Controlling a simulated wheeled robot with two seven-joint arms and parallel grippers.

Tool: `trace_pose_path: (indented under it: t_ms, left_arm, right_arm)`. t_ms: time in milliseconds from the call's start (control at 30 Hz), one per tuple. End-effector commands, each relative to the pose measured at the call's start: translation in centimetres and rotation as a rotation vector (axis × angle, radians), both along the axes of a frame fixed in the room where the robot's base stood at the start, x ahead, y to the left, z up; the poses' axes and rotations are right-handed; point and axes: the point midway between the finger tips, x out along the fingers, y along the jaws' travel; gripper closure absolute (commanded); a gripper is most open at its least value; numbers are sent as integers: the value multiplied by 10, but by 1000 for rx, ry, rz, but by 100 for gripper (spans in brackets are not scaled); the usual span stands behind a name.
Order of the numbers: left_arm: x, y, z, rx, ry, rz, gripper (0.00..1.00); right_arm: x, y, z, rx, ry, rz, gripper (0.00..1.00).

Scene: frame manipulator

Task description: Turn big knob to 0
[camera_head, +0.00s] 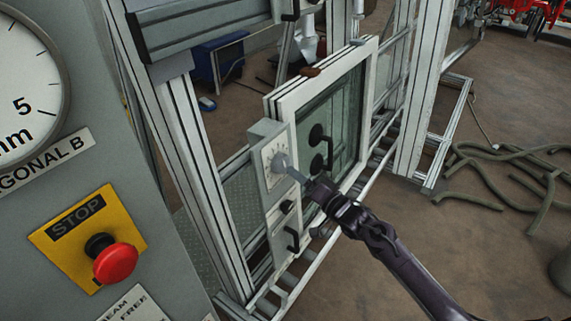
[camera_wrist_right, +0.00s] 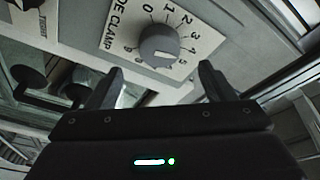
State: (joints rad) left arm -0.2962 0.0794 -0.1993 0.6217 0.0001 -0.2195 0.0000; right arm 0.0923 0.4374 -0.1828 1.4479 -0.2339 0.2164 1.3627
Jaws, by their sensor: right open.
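The big knob (camera_wrist_right: 159,45) is a grey round knob on a white numbered dial plate (camera_wrist_right: 120,35) marked with "CLAMP" lettering. In the right wrist view it lies just beyond and between the fingers of my right gripper (camera_wrist_right: 160,85), which is open and apart from it. I cannot clearly tell which number the knob points to. In the head view the knob (camera_head: 279,162) sits on a grey panel (camera_head: 270,190), with my right gripper (camera_head: 303,178) close to its right. My left gripper is not in view.
A black handle (camera_head: 292,239) and a small black knob (camera_head: 287,206) sit below the dial. The framed window (camera_head: 345,115) with black handles stands beside it. A grey console with a red stop button (camera_head: 115,263) fills the left. Green hoses (camera_head: 500,185) lie on the floor.

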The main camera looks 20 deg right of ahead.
Motion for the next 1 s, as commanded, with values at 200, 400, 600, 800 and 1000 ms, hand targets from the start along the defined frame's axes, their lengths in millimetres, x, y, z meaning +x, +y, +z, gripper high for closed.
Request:
trace_pose_path:
  t_ms: [200, 400, 600, 800, 1000]
  left_arm:
    - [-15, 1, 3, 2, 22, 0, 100]
    - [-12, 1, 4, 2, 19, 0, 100]
    - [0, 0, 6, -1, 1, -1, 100]
    - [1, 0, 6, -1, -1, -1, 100]
    - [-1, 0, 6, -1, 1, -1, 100]
  right_arm:
    - [33, 14, 2, -1, -1, -1, 24]
    - [55, 23, 0, -2, 0, -3, 24]
    - [63, 27, -1, -3, 1, -2, 24]
    - [63, 27, -1, -3, 2, -2, 24]
    - [62, 27, -1, -3, 2, -2, 49]
